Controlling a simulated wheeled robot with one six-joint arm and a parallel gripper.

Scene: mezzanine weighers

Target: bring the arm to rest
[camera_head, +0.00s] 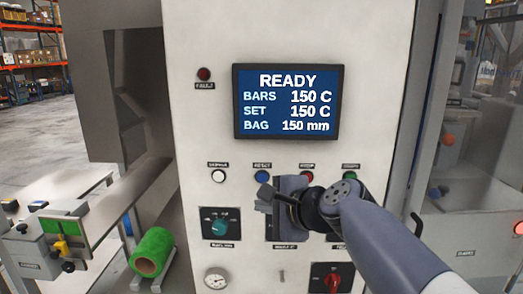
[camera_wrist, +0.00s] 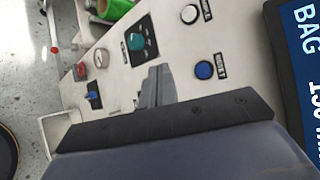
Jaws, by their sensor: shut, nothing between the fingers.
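My gripper (camera_head: 266,197) is in front of the control panel, just below the blue button (camera_head: 262,176). Its fingers are shut with nothing between them. My arm comes in from the lower right and hides part of the panel's lower middle. In the wrist view the closed fingers (camera_wrist: 158,82) point over the panel, between the teal knob (camera_wrist: 134,42) and the blue button (camera_wrist: 204,70). I cannot tell whether they touch the panel.
The screen (camera_head: 288,102) reads READY, BARS 150 C, SET 150 C, BAG 150 mm. White (camera_head: 218,176), red (camera_head: 307,177) and green (camera_head: 350,177) buttons line the panel. A red rotary switch (camera_head: 333,280) is low. A green roll (camera_head: 152,252) lies left. Open floor shows far left.

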